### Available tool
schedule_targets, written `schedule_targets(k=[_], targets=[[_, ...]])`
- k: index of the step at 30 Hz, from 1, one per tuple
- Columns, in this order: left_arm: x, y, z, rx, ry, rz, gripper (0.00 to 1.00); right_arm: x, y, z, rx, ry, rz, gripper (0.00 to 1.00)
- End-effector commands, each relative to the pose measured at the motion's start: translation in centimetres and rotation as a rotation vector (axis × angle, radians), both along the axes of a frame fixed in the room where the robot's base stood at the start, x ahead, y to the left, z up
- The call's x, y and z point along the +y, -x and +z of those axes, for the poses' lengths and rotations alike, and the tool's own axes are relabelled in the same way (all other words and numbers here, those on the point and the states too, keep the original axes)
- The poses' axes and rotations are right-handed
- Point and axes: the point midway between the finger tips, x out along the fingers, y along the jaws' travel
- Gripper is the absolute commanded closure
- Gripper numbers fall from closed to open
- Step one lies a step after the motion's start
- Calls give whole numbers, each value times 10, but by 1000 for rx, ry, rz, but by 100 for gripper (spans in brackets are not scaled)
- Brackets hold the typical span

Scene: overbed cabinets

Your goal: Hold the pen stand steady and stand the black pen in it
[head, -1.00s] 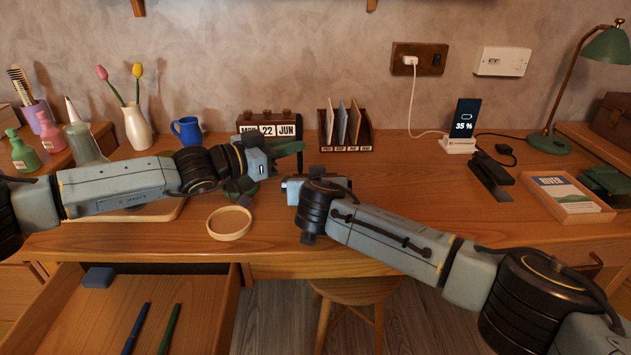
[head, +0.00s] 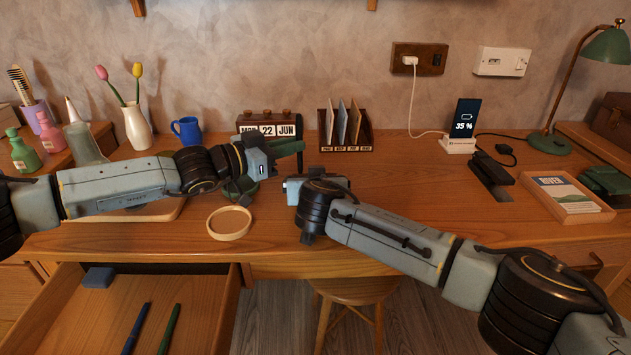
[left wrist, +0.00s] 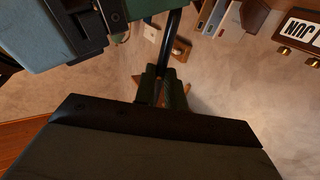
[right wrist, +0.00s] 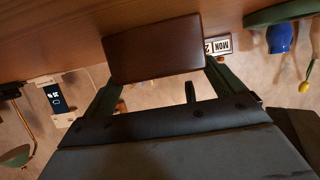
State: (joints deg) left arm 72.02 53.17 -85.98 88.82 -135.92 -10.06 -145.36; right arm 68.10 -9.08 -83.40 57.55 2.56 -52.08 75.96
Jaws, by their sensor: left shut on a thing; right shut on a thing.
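My left gripper (head: 287,148) is shut on the black pen (left wrist: 173,38), which sticks out beyond its green fingers (left wrist: 160,88) in the left wrist view. My right gripper (right wrist: 158,88) is shut on the pen stand (right wrist: 155,48), a dark brown block between its green fingers in the right wrist view. In the head view, my right wrist (head: 320,188) hides the stand. The two grippers are close together above the middle of the desk, left one farther back. The stand's opening is not visible, so I cannot tell whether the pen is in it.
A round wooden tray (head: 229,223) lies at the desk's front. An open drawer (head: 185,325) below holds a blue pen (head: 136,328) and a green pen (head: 169,328). A calendar (head: 270,129), a letter rack (head: 345,130) and a blue mug (head: 187,131) stand behind.

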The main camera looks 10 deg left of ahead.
Motion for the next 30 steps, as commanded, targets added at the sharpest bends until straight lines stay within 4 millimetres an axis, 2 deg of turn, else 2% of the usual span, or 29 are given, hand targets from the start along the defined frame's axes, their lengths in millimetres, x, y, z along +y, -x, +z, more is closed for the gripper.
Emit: schedule_targets(k=[30], targets=[[0,0,-19,0,0,0,100,0,0,0,0,1,-1,32]])
